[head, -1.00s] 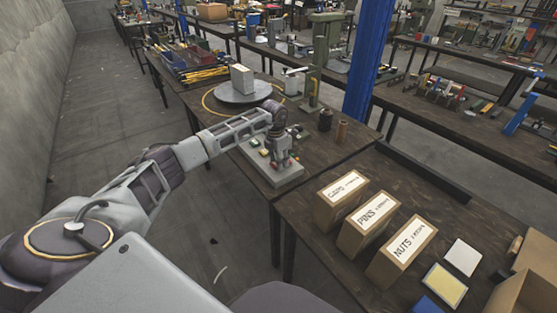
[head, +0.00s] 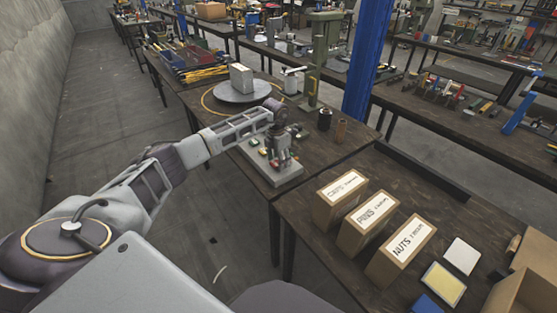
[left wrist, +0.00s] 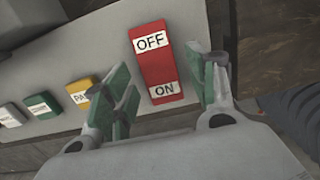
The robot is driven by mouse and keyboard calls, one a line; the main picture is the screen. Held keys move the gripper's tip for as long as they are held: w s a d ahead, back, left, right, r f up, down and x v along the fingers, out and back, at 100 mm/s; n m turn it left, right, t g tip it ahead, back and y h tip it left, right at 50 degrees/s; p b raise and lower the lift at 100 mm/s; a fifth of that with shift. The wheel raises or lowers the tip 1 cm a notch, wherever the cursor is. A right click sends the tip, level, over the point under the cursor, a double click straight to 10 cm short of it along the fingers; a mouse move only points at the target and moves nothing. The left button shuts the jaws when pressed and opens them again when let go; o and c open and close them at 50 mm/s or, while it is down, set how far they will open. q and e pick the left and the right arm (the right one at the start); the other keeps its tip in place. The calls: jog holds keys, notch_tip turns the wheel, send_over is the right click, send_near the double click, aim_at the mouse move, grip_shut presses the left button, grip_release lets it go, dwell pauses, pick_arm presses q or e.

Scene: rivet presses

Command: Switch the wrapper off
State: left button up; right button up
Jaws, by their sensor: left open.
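A red rocker switch (left wrist: 156,62) marked OFF at its upper end and ON at its lower end sits on a grey control panel (head: 288,178). Which end is pressed in, I cannot tell. My left gripper (head: 278,160) is over the panel. In the left wrist view its open fingers (left wrist: 168,80) stand on either side of the switch, with nothing between them but the view of it. Whether they touch the panel is unclear. Behind the panel is a round turntable (head: 228,95) with a grey box (head: 241,77) on it. My right gripper is not in view.
Yellow, green and grey buttons (left wrist: 80,92) sit left of the switch. Labelled cartons (head: 370,219) stand on the nearer table to the right.

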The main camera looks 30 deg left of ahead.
aim_at(277, 163)
pick_arm(q)
jog(key=shift+r, duration=0.15)
notch_tip(277, 163, up, 12)
jog(key=shift+s+a, duration=0.15)
jog(key=shift+s, duration=0.2)
jog(key=shift+f, duration=0.25)
dwell(0.6)
